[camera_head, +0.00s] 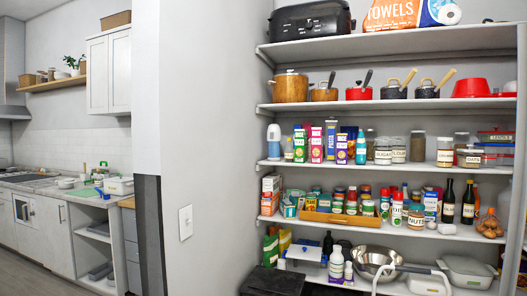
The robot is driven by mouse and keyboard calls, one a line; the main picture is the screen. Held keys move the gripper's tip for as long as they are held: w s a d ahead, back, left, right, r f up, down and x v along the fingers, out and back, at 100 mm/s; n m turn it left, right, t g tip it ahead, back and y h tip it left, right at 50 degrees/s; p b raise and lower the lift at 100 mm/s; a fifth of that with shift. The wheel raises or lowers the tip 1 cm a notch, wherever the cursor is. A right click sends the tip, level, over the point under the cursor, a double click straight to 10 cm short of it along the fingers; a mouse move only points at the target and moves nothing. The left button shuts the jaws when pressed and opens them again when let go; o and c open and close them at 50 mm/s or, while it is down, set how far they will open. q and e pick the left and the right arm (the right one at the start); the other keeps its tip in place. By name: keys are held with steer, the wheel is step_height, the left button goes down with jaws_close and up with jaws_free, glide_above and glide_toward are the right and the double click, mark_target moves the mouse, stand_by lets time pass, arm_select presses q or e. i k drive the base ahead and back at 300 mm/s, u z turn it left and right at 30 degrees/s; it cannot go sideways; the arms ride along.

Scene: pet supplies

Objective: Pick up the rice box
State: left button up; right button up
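No box with a readable rice label shows in the head view. More small boxes (270,187) are stacked at the left end of the shelf below. I cannot tell which of these is the rice box. Neither of my grippers is in view.
A dark bin (272,281) stands low at the left. A wall (205,120) separates the pantry from a kitchen counter.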

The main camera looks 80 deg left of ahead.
mark_target(341, 138)
steer(key=u, duration=1.95)
